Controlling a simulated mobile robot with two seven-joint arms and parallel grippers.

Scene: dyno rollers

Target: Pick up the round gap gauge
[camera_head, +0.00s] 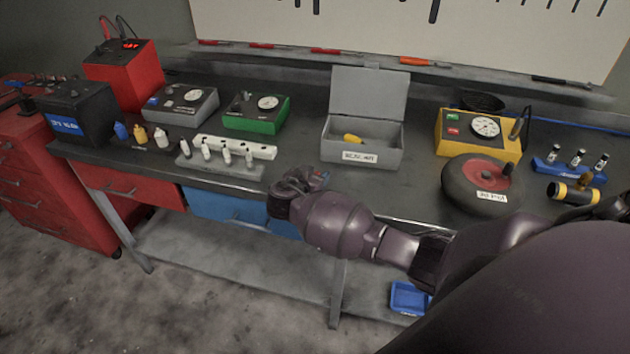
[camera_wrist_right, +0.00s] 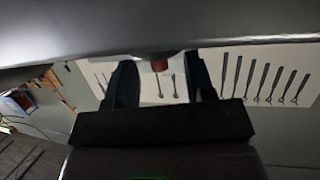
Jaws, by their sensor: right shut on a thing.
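My right gripper (camera_head: 298,184) is in front of the bench edge, beside the grey open-lid box. In the right wrist view its two dark fingers (camera_wrist_right: 161,83) stand apart, with a small red-tipped piece (camera_wrist_right: 160,65) between their ends. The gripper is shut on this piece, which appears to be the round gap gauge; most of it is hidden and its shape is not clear. In the head view only a small bluish and reddish spot shows at the gripper. My left gripper is not in view.
The grey open-lid box (camera_head: 325,150) holds a yellow item. Red drawers (camera_head: 128,184) and blue drawers (camera_head: 225,206) hang under the bench.

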